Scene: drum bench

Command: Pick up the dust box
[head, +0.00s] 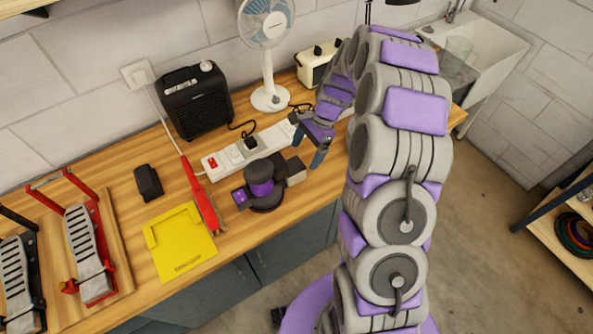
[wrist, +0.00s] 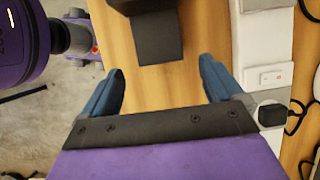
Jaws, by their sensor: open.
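What I take to be the dust box (head: 295,172) is a small dark grey box on the bench, close to the right of the purple and black sander (head: 262,180). I cannot tell whether the two are joined. In the wrist view the dark box (wrist: 157,38) is at the top centre, ahead of the space between my fingertips. My gripper (head: 308,150) is above the bench, just right of and behind the box. Its blue fingers also show in the wrist view (wrist: 161,70), spread apart with only wood between them.
A white power strip (head: 240,150) runs behind the sander. A black heater (head: 194,102), a fan (head: 268,98) and a toaster (head: 316,65) stand at the back. A red tool (head: 198,195), yellow tray (head: 180,245) and black object (head: 148,183) lie left.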

